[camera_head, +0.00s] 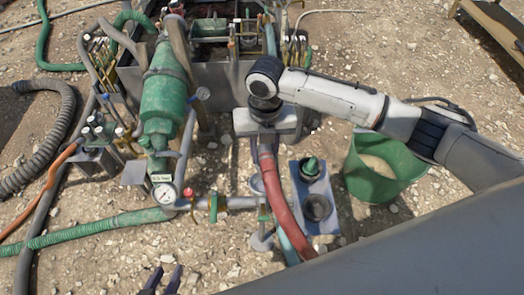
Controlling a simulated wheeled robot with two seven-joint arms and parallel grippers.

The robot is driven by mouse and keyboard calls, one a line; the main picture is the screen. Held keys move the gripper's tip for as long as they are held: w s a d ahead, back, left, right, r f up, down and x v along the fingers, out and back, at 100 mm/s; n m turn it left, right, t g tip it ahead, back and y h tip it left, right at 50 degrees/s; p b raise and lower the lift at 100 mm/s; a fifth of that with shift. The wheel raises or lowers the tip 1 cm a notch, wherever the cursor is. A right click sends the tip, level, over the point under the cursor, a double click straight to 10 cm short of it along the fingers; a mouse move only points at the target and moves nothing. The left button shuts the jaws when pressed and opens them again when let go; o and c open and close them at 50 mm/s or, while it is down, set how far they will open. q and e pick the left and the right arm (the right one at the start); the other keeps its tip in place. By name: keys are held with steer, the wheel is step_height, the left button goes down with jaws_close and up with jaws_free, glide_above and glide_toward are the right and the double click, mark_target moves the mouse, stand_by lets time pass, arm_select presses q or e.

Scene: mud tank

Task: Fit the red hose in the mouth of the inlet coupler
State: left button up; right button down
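The red hose (283,203) runs up from the lower middle to directly under my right gripper (265,140). The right gripper points down, with its fingers mostly hidden by its own grey body, and appears shut on the hose near its upper end. That end is hidden. A pipe (235,202) with a gauge (165,193) and green handles runs to just left of the hose. A grey ring (257,183) beside the hose may be the inlet coupler's mouth, but I cannot tell. My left gripper (161,281) shows only two dark, parted fingertips at the bottom edge, empty.
A green bucket (410,178) stands right of a grey-blue plate (322,218) with a dark cup and a green fitting. A green cylinder (165,100), a metal tank (215,75) and several hoses crowd the upper left. The gravel at lower left is mostly clear.

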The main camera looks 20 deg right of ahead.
steer(key=n, duration=0.2)
steer(key=f+n, duration=0.1)
steer(key=shift+w+a, duration=0.15)
steer(key=shift+w, duration=0.1)
steer(key=shift+w+f+n, duration=0.1)
steer(key=shift+f+n, duration=0.2)
steer(key=shift+n, duration=0.4)
step_height(320, 180, down, 3)
steer(key=b, duration=0.2)
steer(key=shift+b, duration=0.35)
steer(key=shift+r, duration=0.1)
steer(key=shift+p, duration=0.45)
steer(key=shift+f, duration=0.2)
